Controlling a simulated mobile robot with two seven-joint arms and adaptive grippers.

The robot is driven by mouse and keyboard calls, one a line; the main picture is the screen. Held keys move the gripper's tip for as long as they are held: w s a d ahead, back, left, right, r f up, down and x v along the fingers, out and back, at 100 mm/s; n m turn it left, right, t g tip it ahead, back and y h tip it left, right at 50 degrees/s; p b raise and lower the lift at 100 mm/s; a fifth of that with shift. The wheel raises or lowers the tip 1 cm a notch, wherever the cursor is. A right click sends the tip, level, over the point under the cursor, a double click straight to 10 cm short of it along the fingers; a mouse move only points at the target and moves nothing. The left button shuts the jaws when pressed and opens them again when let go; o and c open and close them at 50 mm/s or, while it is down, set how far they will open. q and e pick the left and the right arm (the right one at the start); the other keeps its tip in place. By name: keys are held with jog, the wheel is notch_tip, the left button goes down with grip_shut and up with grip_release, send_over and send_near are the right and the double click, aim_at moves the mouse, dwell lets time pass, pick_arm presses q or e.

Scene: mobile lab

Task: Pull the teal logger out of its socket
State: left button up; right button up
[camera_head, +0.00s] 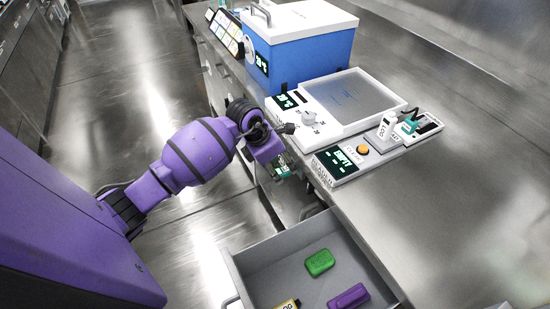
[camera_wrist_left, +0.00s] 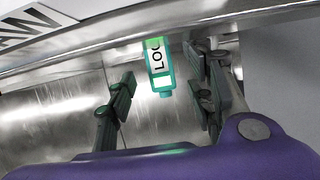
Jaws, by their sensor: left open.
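The teal logger (camera_wrist_left: 160,68), with a white label reading "LOG", shows in the left wrist view between the two fingers of my left gripper (camera_wrist_left: 165,98), with visible gaps on both sides. In the head view my left gripper (camera_head: 284,170) is at the counter's front edge, and a small teal and white patch shows among its fingers. The fingers are open and not closed on the logger. I cannot make out the socket around the logger. My right gripper is not in view.
An open drawer (camera_head: 240,263) holds a green block (camera_head: 319,262), a purple block (camera_head: 348,296) and a yellow one (camera_head: 288,304).

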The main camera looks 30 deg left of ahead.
pick_arm(q)
jog(key=shift+x, duration=1.1)
jog(key=shift+f, duration=0.1)
jog(key=c, duration=0.5)
grip_shut()
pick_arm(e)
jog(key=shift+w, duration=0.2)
pick_arm(q)
jog(key=shift+s+a, duration=0.25)
jog(key=shift+s, duration=0.1)
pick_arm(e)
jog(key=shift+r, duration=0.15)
pick_arm(q)
jog(key=shift+s, duration=0.1)
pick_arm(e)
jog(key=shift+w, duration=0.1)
